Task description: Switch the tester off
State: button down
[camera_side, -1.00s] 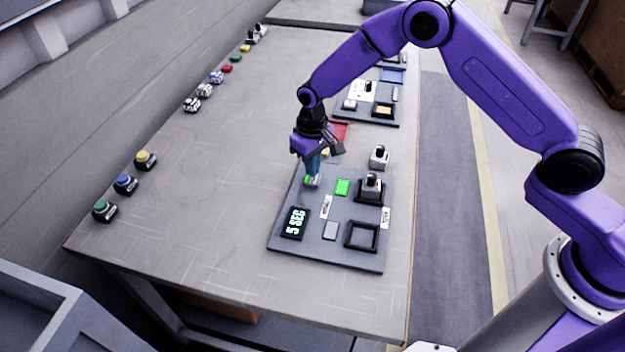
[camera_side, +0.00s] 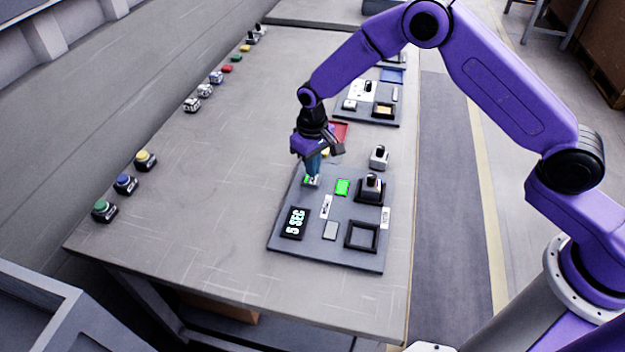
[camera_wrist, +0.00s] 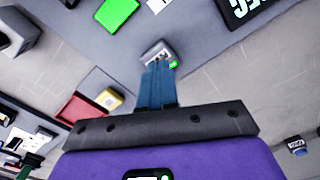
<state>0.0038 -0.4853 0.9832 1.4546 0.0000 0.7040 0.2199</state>
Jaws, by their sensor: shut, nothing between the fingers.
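The tester (camera_side: 285,235) is a dark grey panel on the table. It has a lit green square (camera_side: 342,187), a black display reading "5 SEC" (camera_side: 294,222) and a small switch (camera_side: 308,184) at its far left corner. The switch also shows in the wrist view (camera_wrist: 157,50), a grey block with a small green light beside the fingertips. My gripper (camera_side: 313,175) is shut and empty, pointing down with its fingertips at the switch. The fingers hide part of the switch, and I cannot tell whether they touch it. The green square also shows in the wrist view (camera_wrist: 117,13).
A device sits in a black frame (camera_side: 370,190) on the panel, near an empty black frame (camera_side: 361,236). Another device (camera_side: 379,157) stands just behind. A red tray (camera_side: 340,130) and a second panel (camera_side: 367,110) lie farther back. Several buttons line the left edge; the table's middle-left is clear.

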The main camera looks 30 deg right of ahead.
jog(key=shift+f, duration=0.95)
dwell(0.6)
jog(key=shift+r, duration=3.5)
notch_tip(320, 180, up, 5)
send_over(312, 179)
jog(key=shift+w+d+r, duration=0.1)
jog(key=shift+r, duration=0.4)
